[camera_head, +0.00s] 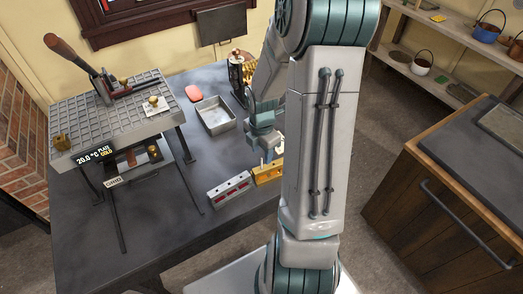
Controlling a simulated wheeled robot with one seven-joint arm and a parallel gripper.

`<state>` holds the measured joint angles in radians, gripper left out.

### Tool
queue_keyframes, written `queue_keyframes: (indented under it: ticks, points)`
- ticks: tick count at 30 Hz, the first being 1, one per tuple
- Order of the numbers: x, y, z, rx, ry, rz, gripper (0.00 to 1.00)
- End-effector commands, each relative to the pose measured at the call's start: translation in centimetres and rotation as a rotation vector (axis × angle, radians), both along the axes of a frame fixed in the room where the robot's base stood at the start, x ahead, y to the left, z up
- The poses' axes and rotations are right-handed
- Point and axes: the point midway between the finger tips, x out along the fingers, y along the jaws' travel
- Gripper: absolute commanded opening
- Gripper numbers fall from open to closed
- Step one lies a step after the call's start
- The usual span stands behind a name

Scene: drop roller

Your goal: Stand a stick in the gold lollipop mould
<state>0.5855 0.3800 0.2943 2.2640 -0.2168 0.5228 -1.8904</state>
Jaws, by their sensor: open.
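The gold lollipop mould (266,175) lies on the dark table, its right end hidden behind my arm. My gripper (276,150) points down just above and behind the gold mould, partly hidden by my own arm. It is open. Something small and pale shows by its fingertips, but I cannot tell whether it is a stick or part of the finger. No stick can be made out clearly in the gold mould.
A silver mould with red cavities (230,189) lies left of the gold one. Behind are a metal tray (215,117), a pink block (194,93) and a dark stand with golden items (237,72). A gridded plate machine (110,117) stands left.

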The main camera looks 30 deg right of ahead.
Motion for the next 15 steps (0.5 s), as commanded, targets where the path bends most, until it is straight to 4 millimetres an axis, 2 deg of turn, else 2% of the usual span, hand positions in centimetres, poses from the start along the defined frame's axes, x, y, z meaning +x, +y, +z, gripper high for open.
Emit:
queue_keyframes:
  ticks: [9, 15]
  points:
    - [0.0, 0.0, 1.5, 0.0, 0.0, 0.0, 0.44]
    - [0.0, 0.0, 1.8, 0.0, 0.0, 0.0, 0.44]
